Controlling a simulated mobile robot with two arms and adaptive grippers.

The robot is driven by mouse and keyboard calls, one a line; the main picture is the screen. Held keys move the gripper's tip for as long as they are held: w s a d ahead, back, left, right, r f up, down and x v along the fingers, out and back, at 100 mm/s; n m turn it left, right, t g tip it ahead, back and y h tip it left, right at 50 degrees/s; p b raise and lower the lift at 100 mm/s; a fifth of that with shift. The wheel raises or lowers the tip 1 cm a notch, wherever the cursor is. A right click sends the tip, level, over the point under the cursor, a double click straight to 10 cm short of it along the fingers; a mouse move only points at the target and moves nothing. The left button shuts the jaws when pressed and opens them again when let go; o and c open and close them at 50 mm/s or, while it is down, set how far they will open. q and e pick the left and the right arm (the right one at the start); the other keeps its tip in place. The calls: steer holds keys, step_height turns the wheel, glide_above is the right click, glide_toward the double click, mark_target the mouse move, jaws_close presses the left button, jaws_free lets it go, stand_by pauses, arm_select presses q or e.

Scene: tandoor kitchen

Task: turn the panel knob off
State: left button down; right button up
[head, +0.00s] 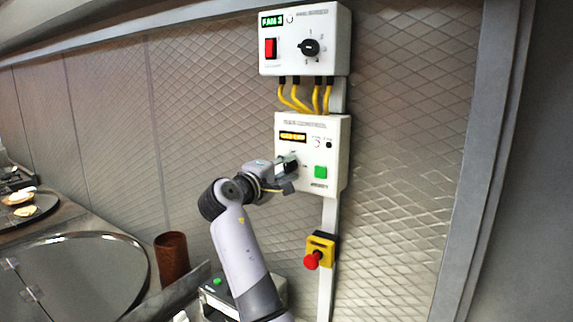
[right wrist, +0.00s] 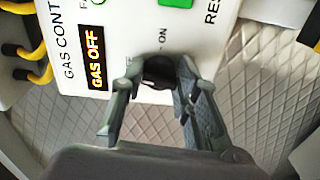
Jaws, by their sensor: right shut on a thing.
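The white gas control panel (head: 342,140) is on the wall, and its knob is hidden behind my gripper in the head view. In the right wrist view the dark panel knob (right wrist: 157,70) sits between the fingertips, near the "ON" mark. The panel's amber display (right wrist: 94,58) reads "GAS OFF". My right gripper (head: 288,165) is at the panel face and shut on the knob; it also shows in the right wrist view (right wrist: 155,82). The knob's exact pointer direction cannot be made out. My left gripper is not in view.
A fan box (head: 330,25) with its own knob and red switch is above, joined by yellow cables (head: 303,98). A green button (head: 320,172) is close to the gripper. A red emergency button (head: 312,260) is below. A brown cup (head: 172,257) stands on the counter.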

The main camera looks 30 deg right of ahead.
steer(key=shift+n, duration=0.6)
steer(key=shift+p, duration=0.3)
steer(key=o, duration=1.2)
steer(key=shift+a, duration=0.15)
steer(key=shift+c, duration=0.2)
steer(key=v, duration=1.2)
steer(key=shift+f, duration=0.1)
